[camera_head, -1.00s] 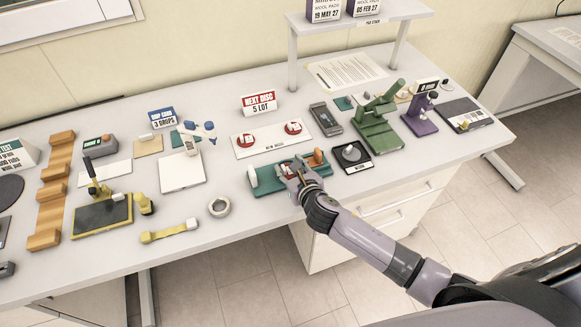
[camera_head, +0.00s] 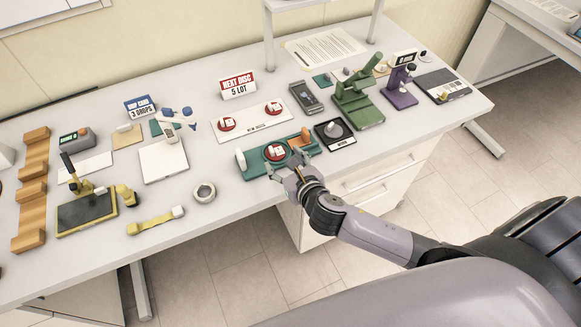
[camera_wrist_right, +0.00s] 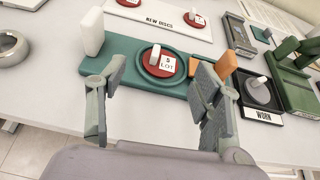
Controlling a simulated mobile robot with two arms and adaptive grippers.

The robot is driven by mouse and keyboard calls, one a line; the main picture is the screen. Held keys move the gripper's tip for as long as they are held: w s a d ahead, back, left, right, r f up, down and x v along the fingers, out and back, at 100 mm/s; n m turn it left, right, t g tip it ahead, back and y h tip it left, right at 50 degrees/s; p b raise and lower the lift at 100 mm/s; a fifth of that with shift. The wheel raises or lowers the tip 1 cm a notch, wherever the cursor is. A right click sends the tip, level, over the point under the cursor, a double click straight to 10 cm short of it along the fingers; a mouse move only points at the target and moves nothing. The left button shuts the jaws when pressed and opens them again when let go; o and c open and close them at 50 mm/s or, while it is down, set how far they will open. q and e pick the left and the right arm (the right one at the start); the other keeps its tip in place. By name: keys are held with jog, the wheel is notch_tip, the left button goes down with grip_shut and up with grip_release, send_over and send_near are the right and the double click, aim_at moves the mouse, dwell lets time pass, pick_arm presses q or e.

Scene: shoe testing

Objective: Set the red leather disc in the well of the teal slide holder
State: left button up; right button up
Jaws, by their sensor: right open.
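The teal slide holder (camera_head: 256,169) lies near the front edge of the bench, with a white block at its left end and an orange block at its right end. A red leather disc (camera_head: 275,152) with a white label and pale tab sits at the ring of its well; it shows larger in the right wrist view (camera_wrist_right: 155,69). It looks flat and inside the ring. My right gripper (camera_head: 291,175) is open and empty, just in front of the holder. In the right wrist view its fingers (camera_wrist_right: 158,100) stand apart, clear of the disc. My left gripper is not in view.
A white "NEW DISCS" board (camera_head: 249,123) behind the holder carries two red discs. A black "WORN" tray (camera_head: 335,133) stands close on the right, with a green press (camera_head: 359,103) behind it. A tape ring (camera_head: 204,193) lies to the left.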

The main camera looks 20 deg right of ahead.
jog(key=v, duration=0.4)
dwell(0.5)
